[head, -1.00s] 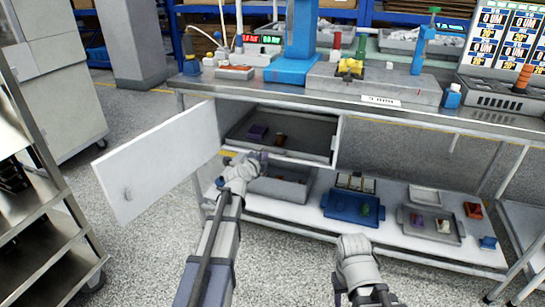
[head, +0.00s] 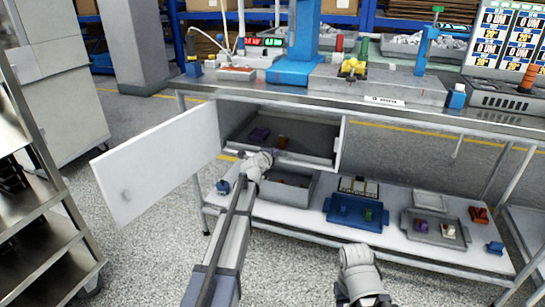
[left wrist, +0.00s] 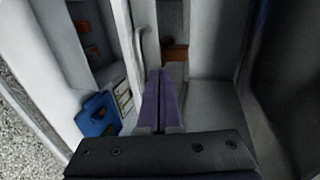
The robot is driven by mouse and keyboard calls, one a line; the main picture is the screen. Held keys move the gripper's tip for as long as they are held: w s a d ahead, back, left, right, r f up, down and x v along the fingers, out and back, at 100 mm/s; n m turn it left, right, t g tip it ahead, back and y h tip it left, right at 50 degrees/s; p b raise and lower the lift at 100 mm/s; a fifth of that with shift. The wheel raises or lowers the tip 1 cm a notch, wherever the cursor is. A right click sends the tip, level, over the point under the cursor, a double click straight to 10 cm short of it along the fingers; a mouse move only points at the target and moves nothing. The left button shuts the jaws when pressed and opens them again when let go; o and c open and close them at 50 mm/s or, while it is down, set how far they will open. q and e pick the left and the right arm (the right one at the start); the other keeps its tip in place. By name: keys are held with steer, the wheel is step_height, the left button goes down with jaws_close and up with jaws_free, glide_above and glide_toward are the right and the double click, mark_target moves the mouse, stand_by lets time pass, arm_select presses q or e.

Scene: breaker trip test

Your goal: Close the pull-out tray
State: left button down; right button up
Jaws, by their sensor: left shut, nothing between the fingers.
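The white cabinet door (head: 160,165) stands open to the left. On the lower shelf are a grey bin (head: 300,185) just below the cabinet, a blue bin (head: 350,212) and a grey tray (head: 435,238). A metal rack (head: 45,220) stands at the left.

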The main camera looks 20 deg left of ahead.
arm_select(q)
steer(key=w, duration=0.4)
steer(key=shift+w+d, duration=0.1)
steer(key=shift+w, duration=0.3)
steer(key=shift+s+r, duration=0.1)
